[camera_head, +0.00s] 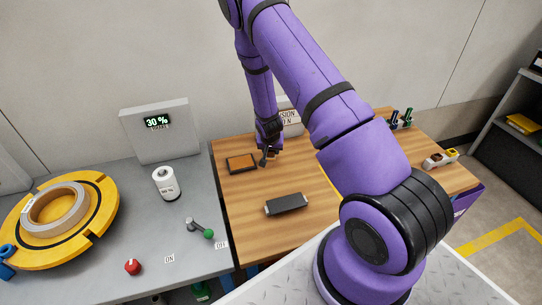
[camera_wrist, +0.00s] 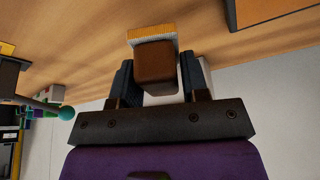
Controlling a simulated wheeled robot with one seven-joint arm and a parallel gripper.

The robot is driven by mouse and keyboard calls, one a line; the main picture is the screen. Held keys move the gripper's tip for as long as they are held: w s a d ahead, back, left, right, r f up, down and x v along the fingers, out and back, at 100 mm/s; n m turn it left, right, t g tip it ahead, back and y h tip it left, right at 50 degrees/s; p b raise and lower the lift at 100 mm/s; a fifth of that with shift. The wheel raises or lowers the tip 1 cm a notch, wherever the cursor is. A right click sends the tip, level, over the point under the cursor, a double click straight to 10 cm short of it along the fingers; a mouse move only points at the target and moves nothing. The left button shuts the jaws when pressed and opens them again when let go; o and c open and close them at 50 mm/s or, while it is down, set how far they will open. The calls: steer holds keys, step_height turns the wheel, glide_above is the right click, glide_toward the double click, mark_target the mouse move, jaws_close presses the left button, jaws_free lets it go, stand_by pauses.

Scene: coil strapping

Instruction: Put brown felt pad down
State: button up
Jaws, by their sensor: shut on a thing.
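My gripper (camera_head: 265,154) is low over the wooden table, just right of a dark-framed tray with an orange-brown inside (camera_head: 241,163). In the wrist view, my gripper (camera_wrist: 159,66) is shut on a brown block with a pale, fibrous layer at its far end; I take it for the brown felt pad (camera_wrist: 155,64). The pale end faces the wooden surface; I cannot tell whether it touches. In the head view the held pad is too small to make out. The tray's dark edge also shows at the top right of the wrist view (camera_wrist: 233,14).
A dark block with light ends (camera_head: 286,204) lies on the wooden table (camera_head: 245,230). A sign stands behind my gripper. On the grey bench left are a yellow turntable with a coil (camera_head: 75,238), a white cylinder (camera_head: 165,183), a green-knobbed lever (camera_head: 201,228) and a red knob (camera_head: 132,267).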

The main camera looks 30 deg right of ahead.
steer(key=shift+f, duration=1.8)
steer(key=o, duration=1)
steer(key=shift+f, duration=0.1)
steer(key=shift+c, duration=0.2)
steer(key=v, duration=1.2)
step_height(320, 180, up, 29)
steer(key=n+t+y, duration=0.1)
steer(key=n+y, duration=0.1)
steer(key=n, duration=0.1)
glide_above(271, 155)
steer(key=s+a, duration=0.9)
steer(key=s+a+r+n, duration=0.2)
steer(key=s+r, duration=0.5)
steer(key=s, duration=0.4)
steer(key=s+a+r+n, duration=0.2)
steer(key=s+r, duration=0.5)
steer(key=s, duration=0.5)
steer(key=shift+a+n+t+y, duration=0.3)
steer(key=shift+a+t+y, duration=0.1)
steer(key=shift+a, duration=0.05)
